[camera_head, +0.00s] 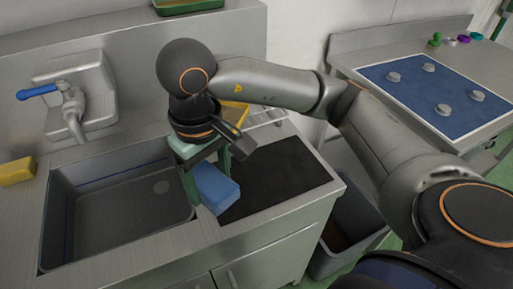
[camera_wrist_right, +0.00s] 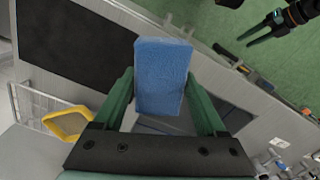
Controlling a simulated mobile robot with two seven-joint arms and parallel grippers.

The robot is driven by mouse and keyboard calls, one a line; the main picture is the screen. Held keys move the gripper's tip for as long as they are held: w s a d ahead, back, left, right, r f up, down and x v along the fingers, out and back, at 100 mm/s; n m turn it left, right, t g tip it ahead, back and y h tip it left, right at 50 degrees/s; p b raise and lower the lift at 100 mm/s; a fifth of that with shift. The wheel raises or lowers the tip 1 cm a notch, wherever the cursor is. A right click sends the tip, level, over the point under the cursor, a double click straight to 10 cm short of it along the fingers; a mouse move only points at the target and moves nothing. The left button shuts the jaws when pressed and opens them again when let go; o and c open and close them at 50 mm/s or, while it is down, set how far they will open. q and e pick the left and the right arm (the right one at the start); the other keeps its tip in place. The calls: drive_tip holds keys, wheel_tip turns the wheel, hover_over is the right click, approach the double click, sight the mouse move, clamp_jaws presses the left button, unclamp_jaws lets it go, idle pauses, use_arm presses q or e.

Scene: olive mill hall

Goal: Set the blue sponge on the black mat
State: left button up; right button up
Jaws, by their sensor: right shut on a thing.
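The blue sponge (camera_head: 216,187) is held between the green fingers of my right gripper (camera_head: 204,178). In the right wrist view the sponge (camera_wrist_right: 162,75) stands between both fingertips of the right gripper (camera_wrist_right: 163,98). In the head view it appears above the strip between the sink and the black mat, overlapping the mat's left edge; its height is hard to tell. The black mat (camera_head: 285,172) lies flat and bare on the counter, right of the sink, and also shows in the right wrist view (camera_wrist_right: 75,45). My left gripper (camera_wrist_right: 255,33) shows there at top right, fingers apart and empty.
The sink basin (camera_head: 75,235) lies left of the mat, with a blue-handled tap (camera_head: 70,105) behind it. A yellow sponge (camera_head: 17,171) lies at the far left. A wire rack (camera_head: 268,117) stands behind the mat. A grey bin (camera_head: 345,240) is right of the counter.

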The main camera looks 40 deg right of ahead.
approach(243, 181)
drive_tip(key=s+a+r, duration=0.2)
drive_tip(key=a, duration=0.2)
drive_tip(key=d+f, duration=0.1)
drive_tip(key=f, duration=0.1)
drive_tip(key=w+d+f, duration=0.1)
drive_tip(key=d, duration=0.1)
drive_tip(key=shift+w+f, duration=0.15)
drive_tip(key=shift+f, duration=0.25)
drive_tip(key=shift+w+d+f, duration=0.2)
drive_tip(key=shift+d+f, duration=0.1)
drive_tip(key=shift+f, duration=0.2)
drive_tip(key=f, duration=0.1)
drive_tip(key=f+p, duration=0.1)
drive_tip(key=f, duration=0.1)
drive_tip(key=shift+w+d+f, duration=0.1)
drive_tip(key=shift+d, duration=0.1)
drive_tip(key=shift+f, duration=0.2)
